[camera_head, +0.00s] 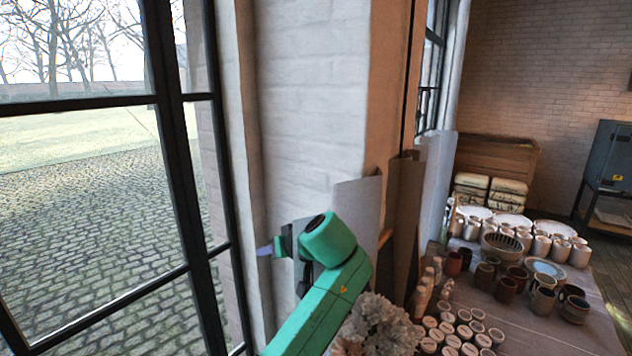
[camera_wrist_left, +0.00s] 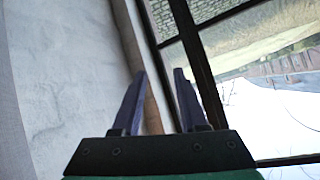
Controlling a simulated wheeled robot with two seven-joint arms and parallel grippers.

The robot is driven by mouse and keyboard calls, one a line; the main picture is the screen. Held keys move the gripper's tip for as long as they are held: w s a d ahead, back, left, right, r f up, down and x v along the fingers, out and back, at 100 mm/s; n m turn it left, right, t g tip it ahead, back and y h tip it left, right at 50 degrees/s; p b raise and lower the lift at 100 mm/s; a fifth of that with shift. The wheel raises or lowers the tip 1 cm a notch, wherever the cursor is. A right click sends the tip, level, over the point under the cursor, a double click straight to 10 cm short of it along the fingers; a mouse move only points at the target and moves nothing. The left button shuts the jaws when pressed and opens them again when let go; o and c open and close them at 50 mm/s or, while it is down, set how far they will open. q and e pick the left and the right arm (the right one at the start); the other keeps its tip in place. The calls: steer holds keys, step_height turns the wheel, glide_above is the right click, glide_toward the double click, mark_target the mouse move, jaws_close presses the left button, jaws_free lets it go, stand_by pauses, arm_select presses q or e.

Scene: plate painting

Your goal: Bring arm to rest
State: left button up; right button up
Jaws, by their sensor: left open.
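My left arm is green and rises from the bottom of the head view. Beyond the fingers are the white wall and the dark window frame, seen at a tilt. Nothing is seen touching the fingers. My right gripper is not in view.
A black-framed window (camera_head: 170,130) and a white brick wall (camera_head: 310,100) are close to the left arm. White flowers (camera_head: 380,322) stand beside the arm at the bottom. A table (camera_head: 520,325) with several pots and cups is at the right.

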arm_select(q)
steer(key=s+a+f+m+g+h, duration=0.25)
steer(key=s+f, duration=0.25)
steer(key=f, duration=0.6)
steer(key=s+a+f+m+g+h, duration=0.1)
steer(key=s+a+f+h, duration=0.2)
steer(key=s+f, duration=0.55)
steer(key=s+a+f+m+g+h, duration=0.15)
steer(key=s+a+f, duration=0.25)
steer(key=s, duration=0.5)
steer(key=s+a+f+m+h, duration=0.1)
steer(key=s+a+f+m, duration=0.3)
steer(key=s, duration=0.6)
step_height(320, 180, down, 27)
steer(key=s+n+g+b, duration=0.1)
steer(key=s+n+b, duration=0.1)
steer(key=b, duration=0.2)
steer(key=s+a+f+g+b, duration=0.1)
steer(key=s+a+f+b, duration=0.1)
steer(key=s+f, duration=1.4)
step_height(320, 180, down, 2)
steer(key=shift+s+y+b, duration=0.3)
steer(key=shift+s+b, duration=0.1)
steer(key=shift+b, duration=0.4)
